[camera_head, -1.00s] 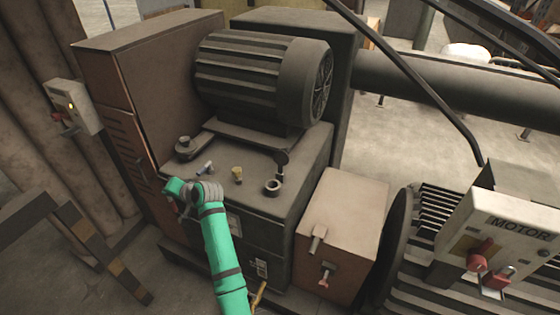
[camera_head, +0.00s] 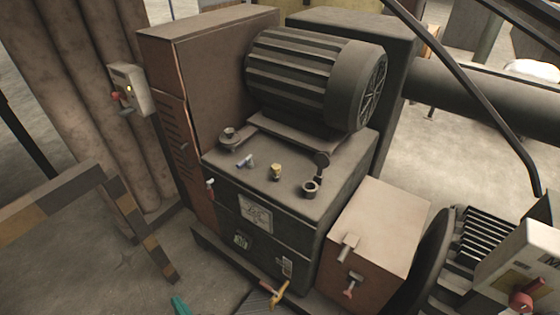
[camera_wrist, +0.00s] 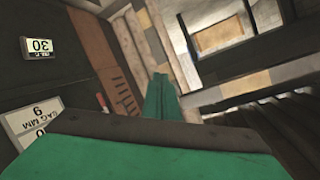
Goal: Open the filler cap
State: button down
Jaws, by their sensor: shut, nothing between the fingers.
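The filler cap (camera_head: 321,160) looks like a dark round lid standing raised behind a short round filler neck (camera_head: 310,188). Both are on the right front of the dark machine top (camera_head: 285,190) in the head view. The neck's mouth shows as a ring with nothing over it. My gripper (camera_wrist: 161,82) is green and its fingers are together and empty in the wrist view. It points past the machine's front, away from the cap. In the head view only a small green piece of my arm shows at the bottom edge. The cap is not visible in the wrist view.
A ribbed motor (camera_head: 310,80) stands behind the machine top. Other fittings there are a round knob (camera_head: 230,138), a grey valve (camera_head: 245,161) and a brass plug (camera_head: 276,172). A brown box (camera_head: 375,235) stands at right. A striped barrier (camera_head: 60,205) stands on the left.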

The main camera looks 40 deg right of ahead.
jog(key=s+r+n+h, duration=0.1)
jog(key=s+r+n, duration=0.1)
jog(key=s, duration=1.7)
jog(key=s+r+n, duration=0.4)
jog(key=s+r, duration=0.5)
jog(key=s, duration=0.5)
jog(key=w+d+f+h, duration=0.2)
jog(key=w+d, duration=0.2)
jog(key=w, duration=0.3)
jog(key=w+d+f+h, duration=0.1)
jog(key=w+d+f, duration=0.25)
jog(key=w, duration=0.35)
jog(key=m+g+h, duration=1.1)
jog(key=m+h, duration=0.1)
jog(key=m, duration=0.3)
send_near(321, 158)
jog(key=x, duration=0.6)
jog(key=shift+d+f, duration=0.1)
jog(key=shift+d, duration=0.1)
